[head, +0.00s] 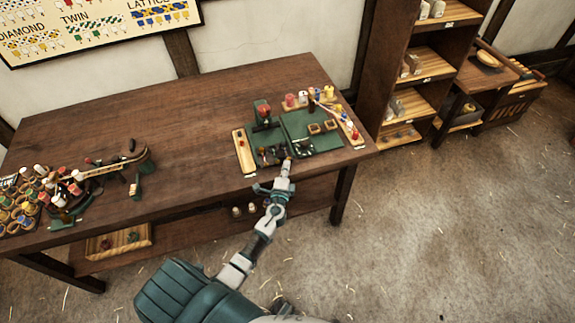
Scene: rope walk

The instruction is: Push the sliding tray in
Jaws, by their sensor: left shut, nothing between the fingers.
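A green case (302,120) lies open on the right part of the wooden table. At its front is a small dark tray (268,158) with little items in it, seemingly the sliding tray; how far it sticks out is too small to tell. My left gripper (287,164) is shut and empty, right at the front of the case beside the dark tray. I cannot tell whether it touches. The gripper and wrist hide part of the case's front edge. My right gripper is not in view.
The table (180,105) has bare wood left of the case. A light wooden tray (241,140) lies left of the case, and spools (303,98) stand behind it. More spools and a wooden tool stand at far left.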

